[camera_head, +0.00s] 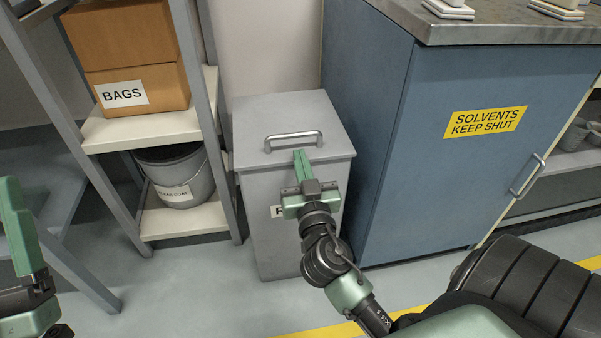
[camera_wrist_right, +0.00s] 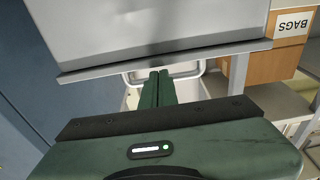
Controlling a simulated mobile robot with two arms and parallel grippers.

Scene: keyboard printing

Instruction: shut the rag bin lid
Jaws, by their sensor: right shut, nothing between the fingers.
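The rag bin (camera_head: 262,220) is a grey box on the floor, its front label partly hidden by my right gripper. Its grey lid (camera_head: 255,115) lies down over the top; I cannot tell whether a small gap remains. The lid has a metal bar handle (camera_head: 293,136), which also shows in the right wrist view (camera_wrist_right: 127,80). My right gripper (camera_head: 301,155) is shut and empty, with its tips at the lid's front edge near the handle. In the right wrist view its fingers (camera_wrist_right: 157,75) overlap the handle; contact is unclear. My left gripper (camera_head: 12,225) is partly visible at the left edge.
A blue solvents cabinet (camera_head: 400,190) stands close to the bin's right. A shelf rack (camera_head: 180,218) at its left holds cardboard boxes (camera_head: 128,45) and a grey bucket (camera_head: 180,175). Grey floor (camera_head: 200,285) is clear in front of the bin.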

